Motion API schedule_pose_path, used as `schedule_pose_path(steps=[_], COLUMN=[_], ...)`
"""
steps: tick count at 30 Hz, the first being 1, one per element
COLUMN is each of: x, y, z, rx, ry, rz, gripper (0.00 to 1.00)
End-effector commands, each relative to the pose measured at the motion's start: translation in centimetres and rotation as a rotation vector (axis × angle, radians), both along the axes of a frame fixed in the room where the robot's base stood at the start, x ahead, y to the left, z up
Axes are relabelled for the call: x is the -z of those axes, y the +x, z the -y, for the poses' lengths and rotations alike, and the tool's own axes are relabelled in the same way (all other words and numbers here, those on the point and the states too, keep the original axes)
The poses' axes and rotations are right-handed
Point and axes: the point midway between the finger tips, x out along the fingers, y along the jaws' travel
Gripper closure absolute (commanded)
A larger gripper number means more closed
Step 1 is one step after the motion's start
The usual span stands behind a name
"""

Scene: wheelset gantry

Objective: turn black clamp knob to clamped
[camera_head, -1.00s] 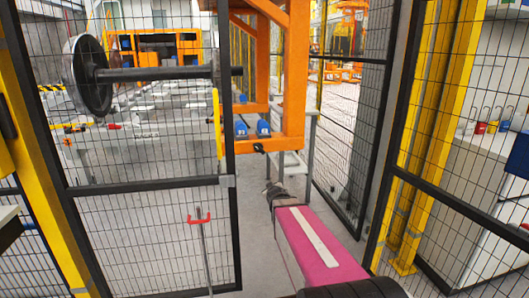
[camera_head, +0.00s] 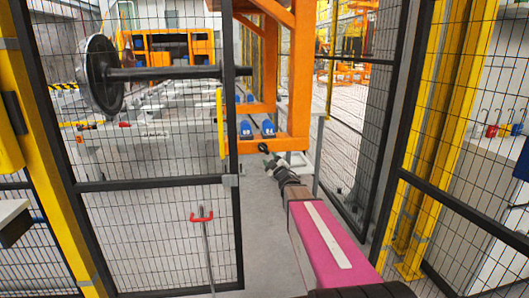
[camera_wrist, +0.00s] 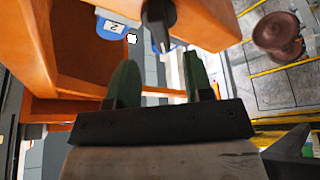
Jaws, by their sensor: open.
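The black clamp knob (camera_head: 263,147) sits at the lower front edge of the orange gantry frame (camera_head: 295,110). In the wrist view the knob (camera_wrist: 158,20) shows at the top, with a dark grip bar pointing down towards the gap between my fingers. My gripper (camera_head: 271,163) is just below and in front of the knob in the head view. In the wrist view my gripper (camera_wrist: 158,68) has its two green fingers spread, with nothing between them. The fingertips look short of the knob. Contact is not clear.
Blue numbered parts (camera_head: 267,127) sit on the frame close behind the knob. A mesh fence panel (camera_head: 155,181) stands at left and another mesh panel (camera_head: 360,125) at right. A wheelset (camera_head: 103,75) is behind the left mesh. My arm reaches through the gap between the panels.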

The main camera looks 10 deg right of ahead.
Motion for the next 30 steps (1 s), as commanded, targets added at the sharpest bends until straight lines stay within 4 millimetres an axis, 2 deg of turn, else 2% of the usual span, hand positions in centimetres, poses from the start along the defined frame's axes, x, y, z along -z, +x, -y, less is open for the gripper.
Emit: schedule_pose_path(steps=[1,3,10,15,22,23,25,26,30], x=[-0.2,-0.5,-1.6,-1.9,-1.9,-1.9,-1.9,-1.9,-1.9], y=[1.2,2.4,5.8,6.7,6.7,6.7,6.7,6.7,6.7], z=[-0.2,-0.6,-1.6,-1.9,-2.0,-2.0,-2.0,-2.0,-2.0], rx=[-0.001,-0.002,-0.001,0.0,0.0,0.0,0.0,0.0,0.0], ry=[0.0,0.001,0.001,0.001,0.001,0.001,0.001,0.001,0.002], rz=[0.001,0.001,0.0,-0.001,-0.001,-0.001,-0.001,-0.001,-0.001], gripper=[0.53,0.53,0.53,0.53,0.53,0.6,0.82,0.88,0.88])
